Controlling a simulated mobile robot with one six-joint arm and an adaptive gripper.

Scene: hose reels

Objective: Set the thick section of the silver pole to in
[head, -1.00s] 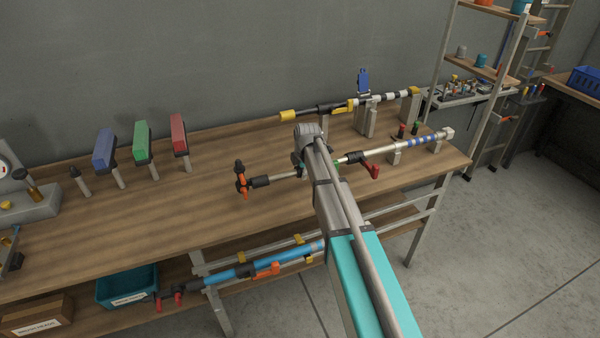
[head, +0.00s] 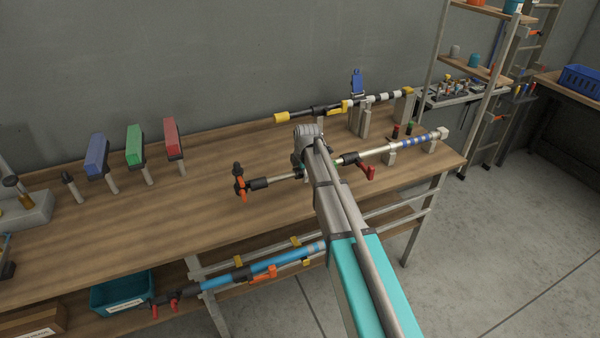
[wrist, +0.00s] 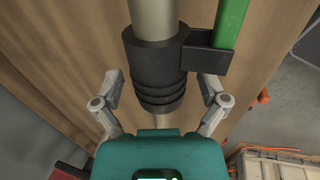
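The silver pole (head: 390,150) lies across the right half of the workbench, with blue bands toward its right end and a red lever (head: 369,173) near its middle. Its left end has a black and orange fitting (head: 240,184). In the wrist view my gripper (wrist: 162,92) is open, one finger on each side of the pole, with no clear contact. A black ribbed collar (wrist: 155,65) sits between the fingers, with the thicker silver tube (wrist: 153,18) above and a thinner tube below. A green strip (wrist: 231,22) runs alongside.
A yellow-ended pole (head: 300,114) rests on stands behind. Blue (head: 96,156), green (head: 134,146) and red (head: 171,138) blocks stand at the left. A blue pole (head: 260,268) hangs below the front edge. The bench between blocks and pole is clear.

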